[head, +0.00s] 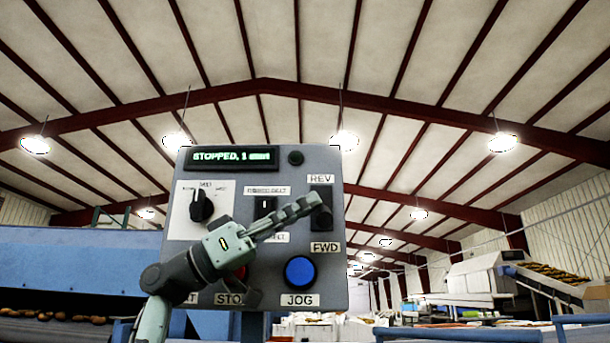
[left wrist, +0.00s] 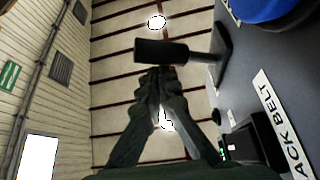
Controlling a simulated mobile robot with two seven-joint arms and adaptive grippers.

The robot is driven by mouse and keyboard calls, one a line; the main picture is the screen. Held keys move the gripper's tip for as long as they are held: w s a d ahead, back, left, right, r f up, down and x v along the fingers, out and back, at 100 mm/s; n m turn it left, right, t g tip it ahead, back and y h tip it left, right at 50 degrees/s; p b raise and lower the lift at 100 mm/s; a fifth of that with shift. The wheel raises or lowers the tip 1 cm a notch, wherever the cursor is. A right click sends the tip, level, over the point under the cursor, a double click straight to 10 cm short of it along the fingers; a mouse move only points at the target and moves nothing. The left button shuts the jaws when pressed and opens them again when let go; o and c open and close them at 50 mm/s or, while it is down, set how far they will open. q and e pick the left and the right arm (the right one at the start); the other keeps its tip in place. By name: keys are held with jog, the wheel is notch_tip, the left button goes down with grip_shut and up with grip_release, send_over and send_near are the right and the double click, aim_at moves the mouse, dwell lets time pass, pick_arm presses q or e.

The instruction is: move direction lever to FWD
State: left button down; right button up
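The grey control panel (head: 222,283) stands in front of me in the head view. Its direction lever (head: 323,218) is a black handle on a dark plate, with REV (head: 320,178) above and FWD (head: 325,247) below. My left gripper (head: 316,201) reaches across the panel from the lower left, its fingertips at the lever and partly covering it. In the left wrist view the fingertips (left wrist: 158,74) are together, and the black lever handle (left wrist: 162,51) lies just beyond them, not visibly between them. Whether they touch it is unclear. My right gripper is not in view.
A blue JOG button (head: 300,271) sits below the lever. A selector knob (head: 202,206) and a red button, partly hidden by my gripper, are on the left. The display (head: 231,157) reads STOPPED. Conveyors with potatoes (head: 60,316) stand behind.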

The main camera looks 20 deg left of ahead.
pick_arm(q)
jog(key=v, duration=1.2)
